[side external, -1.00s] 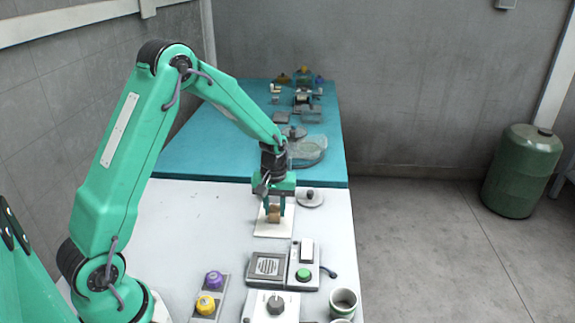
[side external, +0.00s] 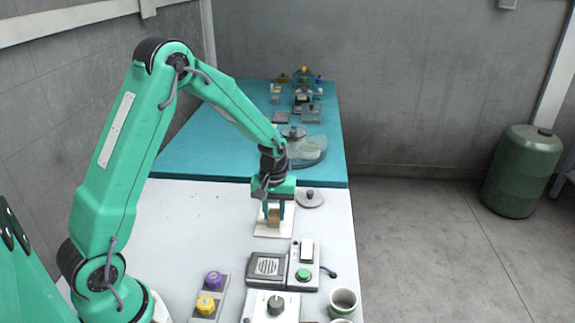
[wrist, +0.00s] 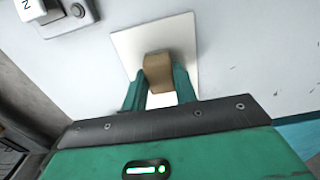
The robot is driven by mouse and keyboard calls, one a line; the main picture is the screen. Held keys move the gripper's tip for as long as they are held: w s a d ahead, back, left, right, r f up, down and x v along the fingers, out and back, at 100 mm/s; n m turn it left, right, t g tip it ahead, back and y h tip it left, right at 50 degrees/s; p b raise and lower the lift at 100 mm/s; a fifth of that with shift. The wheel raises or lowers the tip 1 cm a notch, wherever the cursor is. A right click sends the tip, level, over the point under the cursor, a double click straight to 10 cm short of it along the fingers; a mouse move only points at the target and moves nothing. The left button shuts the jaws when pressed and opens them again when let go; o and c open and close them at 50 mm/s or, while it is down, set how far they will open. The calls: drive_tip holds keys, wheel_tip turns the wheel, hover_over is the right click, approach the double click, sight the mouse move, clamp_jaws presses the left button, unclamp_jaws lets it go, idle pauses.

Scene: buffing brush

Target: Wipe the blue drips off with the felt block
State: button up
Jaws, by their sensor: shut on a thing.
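My gripper (side external: 273,222) is shut on a tan-brown felt block (side external: 274,216), held between its two green fingers. In the wrist view the block (wrist: 158,72) shows between the fingertips (wrist: 160,84). Beneath it is a white square plate (side external: 265,231), which also shows in the wrist view (wrist: 125,42). The block is over the plate; I cannot tell whether it touches it. I make out no blue drips on the visible part of the plate; the part under the block and fingers is hidden.
A grey round lid with a knob (side external: 310,200) lies just right of the plate. A speaker-like box (side external: 267,268) and a unit with a green button (side external: 303,272) stand nearer the camera. The light table (side external: 180,225) is clear left of the plate.

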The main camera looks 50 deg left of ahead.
drive_tip(key=shift+s+d, duration=0.9)
drive_tip(key=shift+r, duration=0.15)
wheel_tip(320, 180, up, 8)
idle(0.3)
